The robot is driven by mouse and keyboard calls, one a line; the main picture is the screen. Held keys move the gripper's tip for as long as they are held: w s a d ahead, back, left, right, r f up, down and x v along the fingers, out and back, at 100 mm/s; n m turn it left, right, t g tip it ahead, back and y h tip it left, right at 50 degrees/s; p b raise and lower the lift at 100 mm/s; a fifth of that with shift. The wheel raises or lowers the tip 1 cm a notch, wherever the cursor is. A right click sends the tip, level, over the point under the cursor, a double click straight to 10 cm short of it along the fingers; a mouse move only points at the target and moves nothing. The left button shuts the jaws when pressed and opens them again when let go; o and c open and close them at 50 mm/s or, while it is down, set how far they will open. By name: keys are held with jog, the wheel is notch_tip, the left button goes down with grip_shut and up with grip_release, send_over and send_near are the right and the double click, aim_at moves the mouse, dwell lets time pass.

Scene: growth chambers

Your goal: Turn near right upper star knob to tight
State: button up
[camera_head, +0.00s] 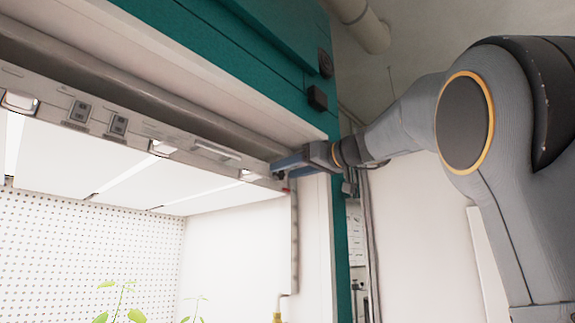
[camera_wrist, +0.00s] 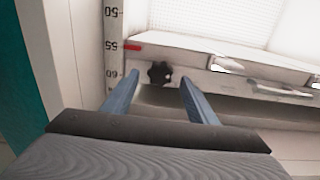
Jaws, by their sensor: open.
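The star knob (camera_wrist: 160,73) is small, black and lobed. In the wrist view it sits on the end of a pale rail, beside a vertical scale. My gripper (camera_wrist: 159,80) has two blue fingers spread apart, one to each side of the knob in the picture. The knob shows between the fingertips, and I see no contact. In the head view my gripper (camera_head: 277,166) reaches from the right to the right end of the lamp rail, where the knob is too small or hidden to make out clearly.
The vertical scale (camera_wrist: 112,45) with numbers and a red mark stands left of the knob. The lamp rail (camera_head: 135,132) runs along the chamber's top opening. The teal chamber frame (camera_head: 290,85) is close to my arm. Green plants (camera_head: 125,310) stand below.

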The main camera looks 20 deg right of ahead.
jog(key=shift+w+a, duration=0.25)
jog(key=shift+w, duration=0.1)
jog(key=c, duration=1.1)
jog(key=shift+o, duration=0.2)
